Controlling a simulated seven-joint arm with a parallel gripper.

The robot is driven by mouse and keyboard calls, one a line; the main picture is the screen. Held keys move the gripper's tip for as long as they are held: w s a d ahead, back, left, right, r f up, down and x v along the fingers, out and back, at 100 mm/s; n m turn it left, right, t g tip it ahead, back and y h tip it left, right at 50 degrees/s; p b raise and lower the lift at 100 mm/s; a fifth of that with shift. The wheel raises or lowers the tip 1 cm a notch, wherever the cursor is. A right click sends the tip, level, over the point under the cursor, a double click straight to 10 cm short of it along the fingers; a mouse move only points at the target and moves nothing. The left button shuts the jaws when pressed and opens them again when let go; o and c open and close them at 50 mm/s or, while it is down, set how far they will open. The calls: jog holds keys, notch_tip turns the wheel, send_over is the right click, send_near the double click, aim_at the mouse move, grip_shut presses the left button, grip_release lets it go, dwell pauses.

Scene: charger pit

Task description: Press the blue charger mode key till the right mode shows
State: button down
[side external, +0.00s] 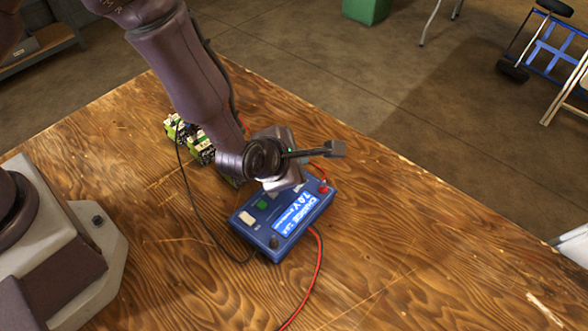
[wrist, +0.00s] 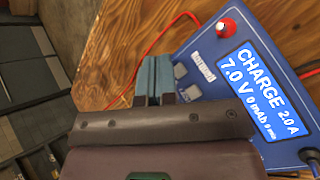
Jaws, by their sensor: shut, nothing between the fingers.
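The blue charger (side external: 257,236) lies on the wooden table in the side view; its upper part also shows in the wrist view (wrist: 262,18). Its lit blue display (wrist: 258,92) reads CHARGE 2.0 A, 7.0 V, 0 mAh, 0 min. Two grey keys (wrist: 180,71) (wrist: 191,92) sit left of the display. In the side view a green key (side external: 262,204) and a whitish key (side external: 247,218) show. I cannot tell which key is the mode key. My gripper (wrist: 153,80) is shut and empty, its fingertips beside the grey keys. In the side view its fingertips are hidden; contact is unclear.
A red knob (side external: 323,188) and a dark knob (side external: 274,242) stand on the charger. Green battery packs (side external: 200,148) lie behind it. Red (side external: 318,270) and black (side external: 205,225) cables run across the wooden table (side external: 400,250).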

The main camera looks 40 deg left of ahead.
jog(key=shift+r, duration=0.15)
jog(key=shift+r, duration=2.4)
